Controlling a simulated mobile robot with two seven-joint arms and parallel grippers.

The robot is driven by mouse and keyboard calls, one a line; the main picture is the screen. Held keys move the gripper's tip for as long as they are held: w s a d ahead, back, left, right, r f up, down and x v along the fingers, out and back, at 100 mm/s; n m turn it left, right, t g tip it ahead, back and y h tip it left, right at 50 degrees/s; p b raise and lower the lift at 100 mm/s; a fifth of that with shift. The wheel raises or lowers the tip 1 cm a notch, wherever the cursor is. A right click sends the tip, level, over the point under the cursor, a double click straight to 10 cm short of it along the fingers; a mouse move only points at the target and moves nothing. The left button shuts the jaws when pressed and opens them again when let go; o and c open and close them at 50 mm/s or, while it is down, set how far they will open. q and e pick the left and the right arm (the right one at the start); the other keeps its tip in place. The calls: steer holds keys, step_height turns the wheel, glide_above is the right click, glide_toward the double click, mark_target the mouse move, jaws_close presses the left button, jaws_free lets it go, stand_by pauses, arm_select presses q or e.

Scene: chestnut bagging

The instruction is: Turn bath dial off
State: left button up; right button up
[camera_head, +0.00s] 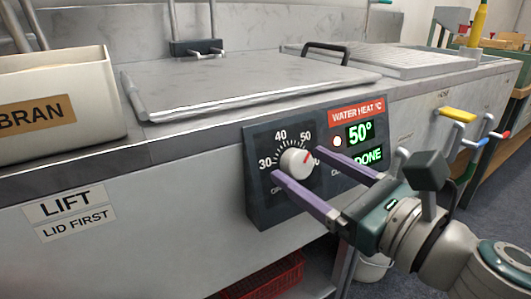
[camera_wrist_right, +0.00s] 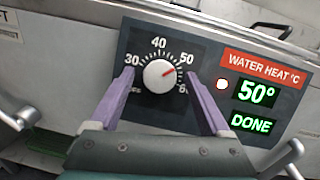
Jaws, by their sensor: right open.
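The pointer aims up and right, near the 50 mark. The display (camera_head: 360,133) reads 50° with DONE below it. My right gripper (camera_head: 298,164) is open, its purple fingers on either side of the dial. In the wrist view a gap shows between each finger and the knob. The OFF mark at lower left is partly hidden by a finger. My left gripper is not in view.
A closed metal lid (camera_head: 250,84) covers the bath above the panel. A BRAN box (camera_head: 60,112) stands on the left. Coloured handles (camera_head: 457,115) stick out at the right. A red crate (camera_head: 265,282) and a white bucket (camera_head: 373,268) are below.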

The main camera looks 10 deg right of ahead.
steer(key=shift+c, duration=0.3)
jaws_close()
